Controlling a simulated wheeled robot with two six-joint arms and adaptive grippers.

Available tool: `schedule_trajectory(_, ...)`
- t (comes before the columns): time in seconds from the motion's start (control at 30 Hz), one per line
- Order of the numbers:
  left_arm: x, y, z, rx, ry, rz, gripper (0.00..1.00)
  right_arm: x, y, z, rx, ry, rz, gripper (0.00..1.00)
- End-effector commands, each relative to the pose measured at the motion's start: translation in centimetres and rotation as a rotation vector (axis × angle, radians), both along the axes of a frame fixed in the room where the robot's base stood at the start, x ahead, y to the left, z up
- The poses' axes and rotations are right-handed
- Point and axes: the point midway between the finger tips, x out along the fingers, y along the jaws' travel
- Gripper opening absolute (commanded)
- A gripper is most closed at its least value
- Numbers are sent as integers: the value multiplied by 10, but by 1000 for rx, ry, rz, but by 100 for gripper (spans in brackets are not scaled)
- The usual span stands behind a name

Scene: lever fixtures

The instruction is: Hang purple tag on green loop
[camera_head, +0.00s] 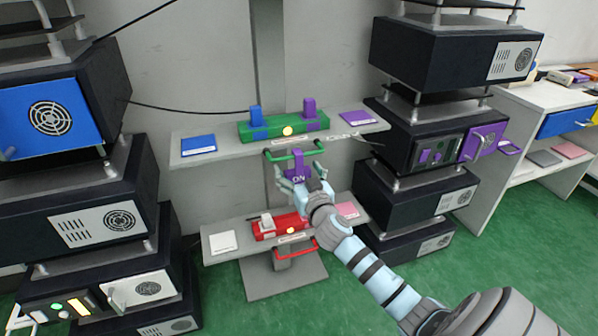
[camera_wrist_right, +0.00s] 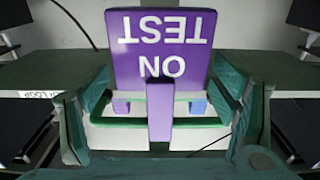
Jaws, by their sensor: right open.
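The purple tag (camera_head: 297,171) with white lettering is upright at the green loop (camera_head: 280,158), below the front of the upper shelf. In the right wrist view the tag (camera_wrist_right: 160,40) reads "ON TEST" upside down. Its narrow purple strip (camera_wrist_right: 160,112) crosses in front of the green loop (camera_wrist_right: 118,123) there; I cannot tell whether it is hooked over the bar. My right gripper (camera_head: 300,187) is just below the tag. Its fingers (camera_wrist_right: 160,118) are open, one on each side of the tag and apart from it. My left gripper is out of view.
Above is a green fixture (camera_head: 282,126) with blue and purple levers. The lower shelf carries a red fixture (camera_head: 281,226) with a red loop (camera_head: 296,248). Dark equipment stacks (camera_head: 425,135) (camera_head: 80,165) stand on both sides. Green floor is clear in front.

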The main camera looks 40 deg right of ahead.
Motion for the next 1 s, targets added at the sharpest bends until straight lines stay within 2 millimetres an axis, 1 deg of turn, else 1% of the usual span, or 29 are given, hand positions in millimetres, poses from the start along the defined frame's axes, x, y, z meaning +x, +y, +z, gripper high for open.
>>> schedule_trajectory(0.07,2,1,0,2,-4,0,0,-4,1,0,-1,0,0,80)
schedule_trajectory(0.17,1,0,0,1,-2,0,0,-18,6,-1,-1,1,2,80)
schedule_trajectory(0.4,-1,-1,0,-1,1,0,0,-80,28,-1,-1,3,3,80)
schedule_trajectory(0.53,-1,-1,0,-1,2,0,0,-104,36,-1,-1,3,1,80)
schedule_trajectory(0.63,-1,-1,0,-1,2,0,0,-113,39,0,0,0,1,80)
schedule_trajectory(0.87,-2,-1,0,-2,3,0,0,-114,39,0,-5,1,0,80)
schedule_trajectory(0.97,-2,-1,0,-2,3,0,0,-112,43,0,-97,31,19,80)
schedule_trajectory(1.0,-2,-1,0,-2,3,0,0,-110,43,-15,-167,90,38,80)
